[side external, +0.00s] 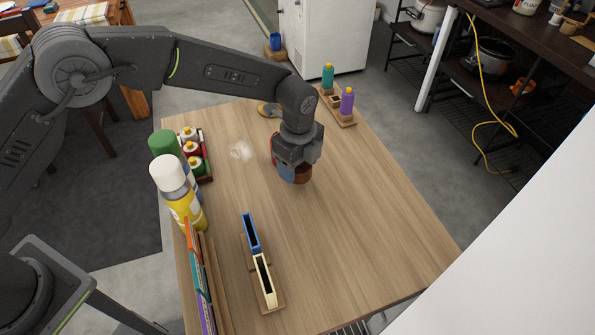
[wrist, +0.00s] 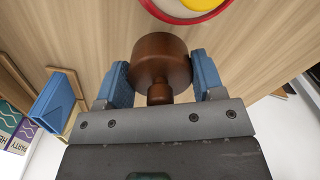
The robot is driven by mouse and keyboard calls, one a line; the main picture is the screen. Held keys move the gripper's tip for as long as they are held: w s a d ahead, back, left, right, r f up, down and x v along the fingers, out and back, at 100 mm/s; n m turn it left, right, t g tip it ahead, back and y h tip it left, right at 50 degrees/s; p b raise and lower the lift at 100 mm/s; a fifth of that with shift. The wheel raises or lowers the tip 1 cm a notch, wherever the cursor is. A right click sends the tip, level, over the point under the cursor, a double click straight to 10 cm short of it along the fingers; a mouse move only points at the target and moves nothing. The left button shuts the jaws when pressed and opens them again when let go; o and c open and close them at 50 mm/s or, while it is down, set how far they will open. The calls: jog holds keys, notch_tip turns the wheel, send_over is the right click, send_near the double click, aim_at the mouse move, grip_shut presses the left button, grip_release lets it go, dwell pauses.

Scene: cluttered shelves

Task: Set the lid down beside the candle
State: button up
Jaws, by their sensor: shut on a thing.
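The lid (wrist: 160,62) is a brown, copper-coloured round piece with a small knob, seen in the wrist view between the two blue finger pads. My gripper (wrist: 160,78) is shut on it. In the side external view my gripper (side external: 292,172) is low over the middle of the table, with the brown lid (side external: 301,178) partly hidden by the fingers. A round red-rimmed thing with a yellow inside, which looks like the candle (wrist: 187,6), is cut off at the top of the wrist view. In the side view it is mostly hidden behind my gripper.
Spray cans (side external: 187,210) and a rack of small bottles (side external: 192,150) stand along the left edge. Blue and cream narrow holders (side external: 251,233) stand at the front left. Two bottles (side external: 347,101) stand on a wooden holder at the back. The table's right side is clear.

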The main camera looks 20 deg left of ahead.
aim_at(298, 173)
jog(key=shift+f, duration=1.5)
jog(key=shift+f, duration=0.15)
jog(key=o, duration=0.9)
notch_tip(298, 173, up, 12)
jog(key=shift+f, duration=0.2)
jog(key=shift+r, duration=0.4)
